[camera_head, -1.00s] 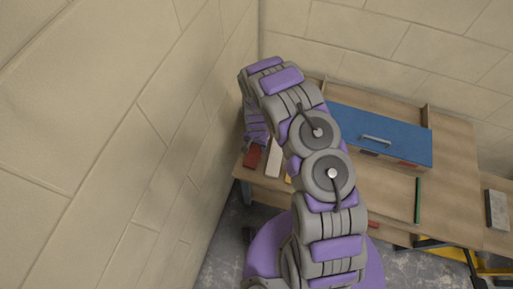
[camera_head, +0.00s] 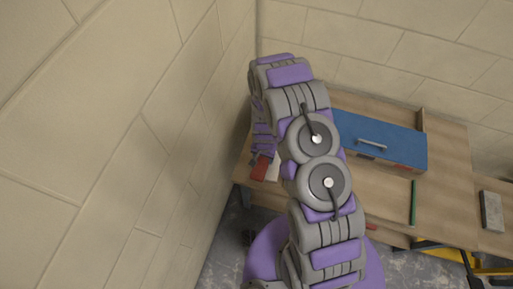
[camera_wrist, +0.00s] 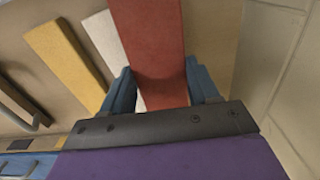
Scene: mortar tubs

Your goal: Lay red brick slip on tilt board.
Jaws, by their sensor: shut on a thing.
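My gripper (camera_wrist: 163,90) is shut on the red brick slip (camera_wrist: 148,42), with one blue finger along each side of it in the wrist view. In the head view the red slip (camera_head: 261,169) hangs below my gripper (camera_head: 263,157) at the left end of the wooden bench. A white slip (camera_wrist: 103,38) and a yellow slip (camera_wrist: 66,60) lie beside it in the wrist view. The white slip (camera_head: 273,169) is partly covered in the head view. I cannot pick out the tilt board for certain; my arm hides part of the bench.
A blue box (camera_head: 385,138) with a handle stands at the back of the bench (camera_head: 450,165). A green strip (camera_head: 413,203) lies right of my arm, and a grey block (camera_head: 491,211) is farther right. A block wall (camera_head: 190,120) stands close on the left.

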